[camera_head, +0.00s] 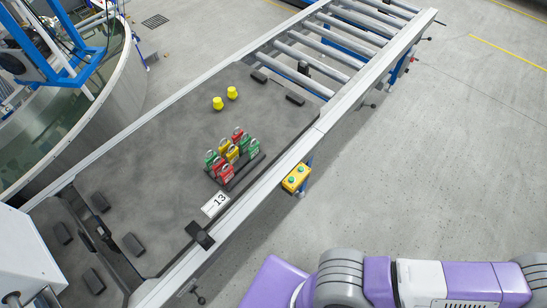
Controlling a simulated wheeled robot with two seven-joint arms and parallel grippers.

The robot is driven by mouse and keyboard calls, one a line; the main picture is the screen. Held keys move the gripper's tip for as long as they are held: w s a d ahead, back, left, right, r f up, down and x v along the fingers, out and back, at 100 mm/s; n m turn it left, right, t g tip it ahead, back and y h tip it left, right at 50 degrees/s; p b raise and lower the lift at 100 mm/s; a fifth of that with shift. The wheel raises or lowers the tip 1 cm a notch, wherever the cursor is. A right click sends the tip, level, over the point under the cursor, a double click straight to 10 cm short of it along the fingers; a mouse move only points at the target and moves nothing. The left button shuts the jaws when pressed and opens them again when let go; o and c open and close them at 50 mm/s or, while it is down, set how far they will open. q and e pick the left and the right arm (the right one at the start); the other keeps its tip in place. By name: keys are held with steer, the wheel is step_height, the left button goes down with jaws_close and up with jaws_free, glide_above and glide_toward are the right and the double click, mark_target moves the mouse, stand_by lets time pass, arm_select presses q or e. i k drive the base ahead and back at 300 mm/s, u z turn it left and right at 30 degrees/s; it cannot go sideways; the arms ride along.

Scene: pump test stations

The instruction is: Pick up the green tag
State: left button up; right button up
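Several tags in red, yellow and green stand close together in a dark rack (232,184) on the grey conveyor station. A green tag (254,147) stands at the right end of the group. Another green tag (210,158) stands at its left end, partly hidden by a red tag (217,164). A yellow tag (232,153) is in the middle. My purple and white arm (420,285) lies across the bottom right, well away from the tags. Neither of my grippers shows in the view.
Two yellow cone-shaped pieces (218,103) stand behind the tags. A number 13 plate (215,204) lies in front. A yellow button box (296,177) hangs at the conveyor's right side. Dark blocks (134,244) sit at the left. Rollers (345,45) continue behind.

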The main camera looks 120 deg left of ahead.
mark_target(244, 144)
steer(key=i, duration=2.25)
steer(key=u, duration=5.15)
steer(key=i, duration=1.65)
steer(key=z, duration=0.5)
steer(key=i, duration=0.55)
steer(key=z, duration=0.3)
